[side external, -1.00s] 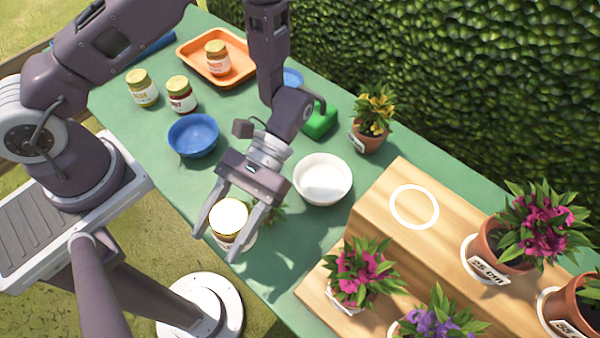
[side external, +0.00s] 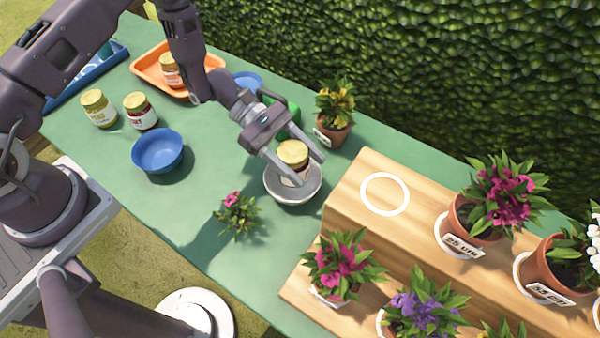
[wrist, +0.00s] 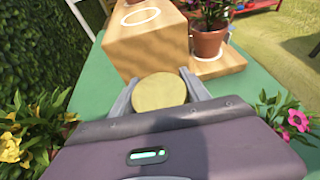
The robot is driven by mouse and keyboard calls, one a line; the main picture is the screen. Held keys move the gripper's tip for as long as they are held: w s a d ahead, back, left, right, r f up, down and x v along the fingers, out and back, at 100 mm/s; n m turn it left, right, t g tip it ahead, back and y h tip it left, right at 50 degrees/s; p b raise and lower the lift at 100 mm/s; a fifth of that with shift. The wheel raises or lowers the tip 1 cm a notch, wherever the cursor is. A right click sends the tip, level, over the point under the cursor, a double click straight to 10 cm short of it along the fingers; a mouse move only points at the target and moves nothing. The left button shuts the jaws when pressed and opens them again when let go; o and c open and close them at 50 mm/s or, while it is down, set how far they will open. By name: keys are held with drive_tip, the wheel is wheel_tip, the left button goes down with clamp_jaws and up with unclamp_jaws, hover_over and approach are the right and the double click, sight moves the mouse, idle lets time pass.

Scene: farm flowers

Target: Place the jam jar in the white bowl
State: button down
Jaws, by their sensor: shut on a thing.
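My gripper (side external: 296,168) is shut on a jar with a gold lid (side external: 293,152). The jar is upright and stands over the white bowl (side external: 292,192) in the side view. I cannot tell whether its base touches the bowl. In the wrist view the jar's round gold lid (wrist: 159,92) sits between my two fingers, and the bowl is hidden. Other gold-lidded jars stand on the table: a yellow-labelled one (side external: 98,109), a dark red one (side external: 140,111) and an orange one (side external: 171,71) on the orange tray (side external: 150,83).
A blue bowl (side external: 158,152) stands to the left. A wooden stepped stand (side external: 350,215) with potted flowers is close on the right. A yellow-flowered pot (side external: 333,125) stands behind the white bowl, and a small pink-flowered plant (side external: 237,212) in front of it.

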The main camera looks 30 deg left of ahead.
sight(306, 179)
wheel_tip(306, 179, down, 4)
drive_tip(key=shift+f, duration=0.15)
drive_tip(key=shift+f, duration=0.1)
drive_tip(key=c, duration=0.5)
unclamp_jaws()
